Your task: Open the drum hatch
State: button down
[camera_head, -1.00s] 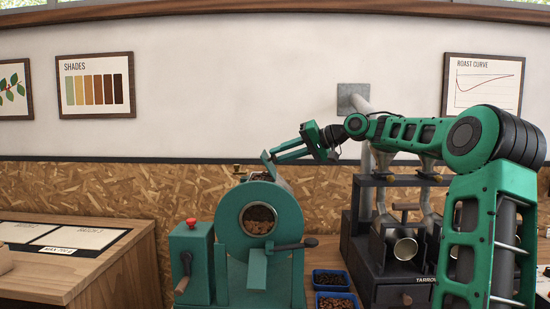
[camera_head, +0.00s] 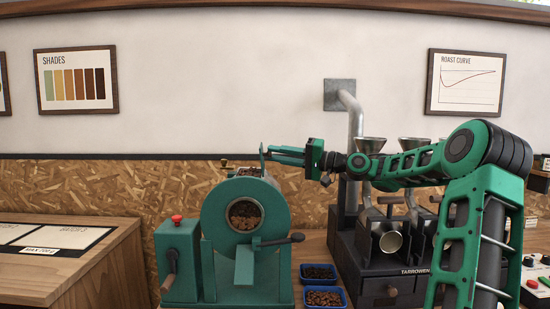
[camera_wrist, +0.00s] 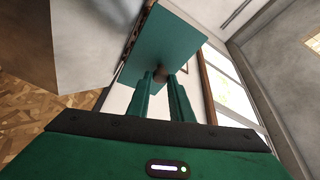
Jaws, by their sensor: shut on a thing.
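The green roaster drum (camera_head: 215,215) stands in the head view, with beans (camera_head: 244,214) behind its round front window. Its drum hatch (camera_head: 262,160) is a thin green plate that stands nearly upright above the drum's top, seen almost edge-on. In the wrist view the hatch (camera_wrist: 165,42) fills the upper middle as a flat green panel with a small knob (camera_wrist: 160,74). My gripper (camera_head: 270,153) reaches in from the right and is shut on this knob. Its two fingers (camera_wrist: 163,82) hide part of the knob.
Two blue trays of beans (camera_head: 325,298) sit right of the roaster. A black machine with funnels and a metal pipe (camera_head: 355,130) stands under and behind my arm. A front handle (camera_head: 292,238) sticks out from the drum. The wooden counter (camera_head: 60,270) is at left.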

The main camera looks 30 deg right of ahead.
jog(key=shift+a+f, duration=0.2)
jog(key=shift+f, duration=0.1)
jog(key=c, duration=1.6)
grip_release()
jog(key=shift+w, duration=0.15)
jog(key=shift+r, duration=0.1)
jog(key=v, duration=1)
jog(key=shift+s+d, duration=0.25)
jog(key=shift+d, duration=0.1)
